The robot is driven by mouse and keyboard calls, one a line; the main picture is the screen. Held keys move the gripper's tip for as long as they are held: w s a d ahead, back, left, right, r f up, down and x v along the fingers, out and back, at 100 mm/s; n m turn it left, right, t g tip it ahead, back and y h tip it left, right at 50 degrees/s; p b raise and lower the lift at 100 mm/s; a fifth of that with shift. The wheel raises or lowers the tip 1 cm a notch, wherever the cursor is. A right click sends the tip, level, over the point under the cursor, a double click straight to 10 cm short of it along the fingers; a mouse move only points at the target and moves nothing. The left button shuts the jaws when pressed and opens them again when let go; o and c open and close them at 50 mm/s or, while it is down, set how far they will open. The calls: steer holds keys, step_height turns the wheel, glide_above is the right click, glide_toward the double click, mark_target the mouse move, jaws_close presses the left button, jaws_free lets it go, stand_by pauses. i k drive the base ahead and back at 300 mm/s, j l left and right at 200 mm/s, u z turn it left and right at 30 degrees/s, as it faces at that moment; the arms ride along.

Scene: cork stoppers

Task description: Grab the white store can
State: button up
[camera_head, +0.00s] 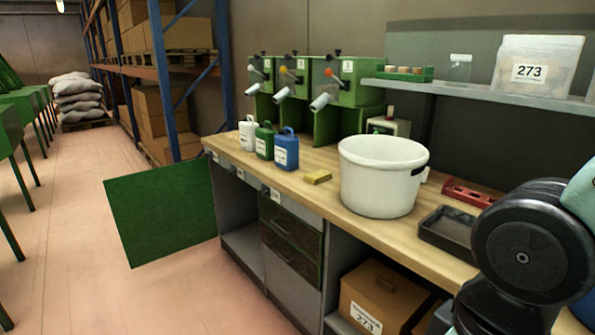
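A small white can (246,138) stands upright on the wooden workbench (328,157), near its far left end. A green can (264,142) and a blue can (286,153) of similar shape stand in a row to its right. The green can is close beside the white one. My arm shows at the right edge, with a large black joint. My gripper is out of view, so nothing shows of its fingers.
Green dispensers (347,84) stand behind the cans. A dark tray (452,238) lies near my arm.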

mark_target(247, 128)
steer(key=i+j, duration=0.9)
steer(key=j, duration=0.3)
steer(key=i+j+u, duration=0.15)
steer(key=i+j, duration=0.75)
steer(key=j, duration=0.3)
steer(key=i+j, duration=0.95)
steer(key=i+l, duration=0.15)
steer(key=i, duration=0.15)
steer(key=j+u, duration=0.05)
